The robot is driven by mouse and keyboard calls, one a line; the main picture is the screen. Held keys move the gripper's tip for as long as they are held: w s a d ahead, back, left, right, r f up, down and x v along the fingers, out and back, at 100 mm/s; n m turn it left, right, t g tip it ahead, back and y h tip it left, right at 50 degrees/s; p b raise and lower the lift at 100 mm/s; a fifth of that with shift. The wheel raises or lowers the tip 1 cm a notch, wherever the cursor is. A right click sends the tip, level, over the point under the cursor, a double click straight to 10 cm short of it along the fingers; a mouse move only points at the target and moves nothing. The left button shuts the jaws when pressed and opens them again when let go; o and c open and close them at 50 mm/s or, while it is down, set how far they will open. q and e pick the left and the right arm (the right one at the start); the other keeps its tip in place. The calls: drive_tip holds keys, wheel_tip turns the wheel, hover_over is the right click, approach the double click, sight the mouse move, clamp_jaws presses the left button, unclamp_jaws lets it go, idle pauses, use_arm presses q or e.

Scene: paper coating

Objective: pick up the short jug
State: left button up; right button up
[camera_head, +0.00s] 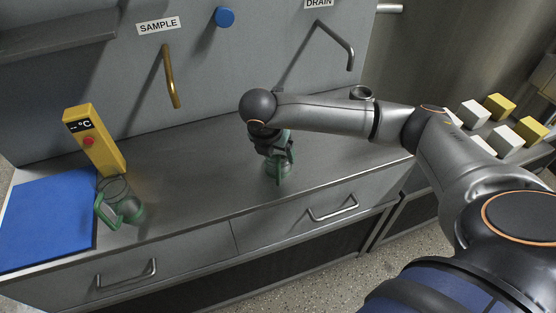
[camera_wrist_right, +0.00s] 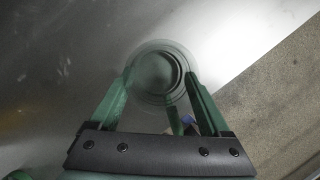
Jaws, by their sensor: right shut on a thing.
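My right gripper (camera_head: 276,160) points down over the counter, with the short jug (camera_head: 270,169) between its fingers. In the right wrist view, the two green fingers of my right gripper (camera_wrist_right: 157,92) are closed on either side of the clear, round short jug (camera_wrist_right: 158,72). A green piece, seemingly the jug's handle, shows between the fingers. Much of the jug is hidden by the gripper in the head view; I cannot tell whether its base touches the counter. Another clear jug (camera_head: 128,209) with a green handle stands at the left by the blue mat. My left gripper is not in view.
The grey counter (camera_head: 190,170) is clear between the jugs. A yellow temperature device (camera_head: 94,143) and a blue mat (camera_head: 45,220) are at the left. A brass SAMPLE tap (camera_head: 170,78) and a steel DRAIN tap (camera_head: 337,45) project from the back panel. White and yellow blocks (camera_head: 499,106) lie at the right.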

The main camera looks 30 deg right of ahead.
drive_tip(key=c, duration=0.6)
drive_tip(key=shift+o, duration=0.2)
drive_tip(key=shift+r, duration=0.1)
